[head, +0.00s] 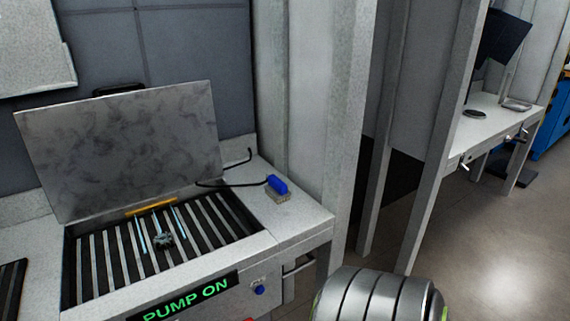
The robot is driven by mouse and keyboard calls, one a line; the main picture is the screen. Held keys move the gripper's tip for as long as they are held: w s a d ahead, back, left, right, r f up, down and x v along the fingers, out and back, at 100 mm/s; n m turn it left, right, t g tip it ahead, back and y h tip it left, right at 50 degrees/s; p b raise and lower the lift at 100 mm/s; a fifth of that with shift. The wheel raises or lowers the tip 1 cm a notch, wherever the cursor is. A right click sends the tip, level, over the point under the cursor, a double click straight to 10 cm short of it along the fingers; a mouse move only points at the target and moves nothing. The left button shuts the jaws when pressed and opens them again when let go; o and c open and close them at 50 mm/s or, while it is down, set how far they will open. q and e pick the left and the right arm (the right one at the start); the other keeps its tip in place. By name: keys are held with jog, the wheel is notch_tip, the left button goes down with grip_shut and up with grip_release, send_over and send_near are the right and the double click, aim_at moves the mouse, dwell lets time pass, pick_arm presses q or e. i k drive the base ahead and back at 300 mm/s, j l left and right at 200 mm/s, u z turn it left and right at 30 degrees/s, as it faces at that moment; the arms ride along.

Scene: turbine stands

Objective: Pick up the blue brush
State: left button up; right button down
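The blue brush (277,184) sits on the pale grey counter (300,212) to the right of the slatted basin. It has a blue body on top and a grey-tan block below it, which looks like bristles. A black cord or hose runs from its left side toward the back of the basin. Neither of my grippers shows in the head view. Nothing touches the brush from above.
A slatted basin (100,266) with a raised metal lid (120,150) holds a small grey part (163,240) among light-blue streaks. Its front panel (185,297) reads "PUMP ON". A wall post (350,130) stands right of the counter. Another workbench (500,121) stands farther right, beyond open floor.

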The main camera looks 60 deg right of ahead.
aim_at(277, 190)
jog(key=z, duration=2)
jog(key=i+l+u, duration=0.35)
jog(key=l+u, duration=0.2)
jog(key=l, duration=0.2)
jog(key=i+l+u, duration=0.25)
jog(key=l, duration=0.15)
jog(key=k+j, duration=0.05)
jog(key=k, duration=0.05)
